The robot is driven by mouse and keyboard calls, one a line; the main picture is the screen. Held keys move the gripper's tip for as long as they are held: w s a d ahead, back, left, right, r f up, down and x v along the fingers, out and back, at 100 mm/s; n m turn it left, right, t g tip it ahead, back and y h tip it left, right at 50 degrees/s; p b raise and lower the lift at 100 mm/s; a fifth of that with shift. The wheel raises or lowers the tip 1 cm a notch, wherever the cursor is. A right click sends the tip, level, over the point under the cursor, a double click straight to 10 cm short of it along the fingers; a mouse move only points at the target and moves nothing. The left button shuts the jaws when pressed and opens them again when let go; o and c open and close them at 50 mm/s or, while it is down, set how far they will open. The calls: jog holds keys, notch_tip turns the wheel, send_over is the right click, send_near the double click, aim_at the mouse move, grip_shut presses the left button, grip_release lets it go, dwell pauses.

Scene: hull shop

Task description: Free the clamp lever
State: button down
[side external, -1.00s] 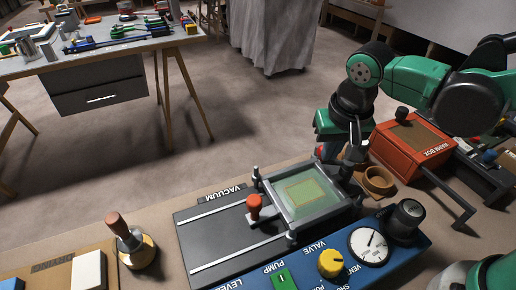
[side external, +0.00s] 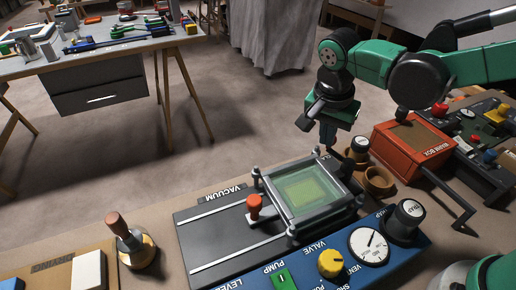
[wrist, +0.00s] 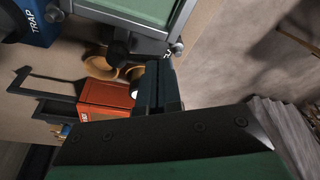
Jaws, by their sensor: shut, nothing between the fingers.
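A vacuum rig (side external: 215,236) stands on the bench with a clear green-tinted panel (side external: 309,192) in a grey frame with corner posts. A red-knobbed upright handle (side external: 254,207) stands beside the frame's left side. I cannot tell whether this handle is the clamp lever; no part is clearly marked as one. My gripper (side external: 328,140) is shut and empty, above and behind the frame's far right corner, apart from it. In the wrist view its fingers (wrist: 161,88) are together, with the frame edge (wrist: 135,18) at the top.
A blue panel (side external: 318,275) with a yellow knob (side external: 330,263) and a round gauge (side external: 369,246) lies in front. Tan cups (side external: 379,181) and a small dial-topped cylinder (side external: 359,148) stand right of the frame. An orange box (side external: 411,149) is farther right. Free floor lies behind the bench.

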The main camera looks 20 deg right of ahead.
dwell(0.8)
jog(key=s+a+r, duration=0.2)
jog(key=a+r, duration=0.3)
jog(key=r, duration=0.6)
jog(key=shift+s, duration=0.3)
jog(key=s+d+f+n+t+y, duration=0.1)
jog(key=s+d+f+n+t, duration=0.1)
jog(key=d+n, duration=0.3)
jog(key=s+d+f+n+t+y, duration=0.1)
jog(key=s+d+f+n+t, duration=0.1)
jog(key=d+f+n, duration=0.3)
jog(key=shift+d+n+t, duration=0.65)
jog(key=shift+n+t, duration=0.25)
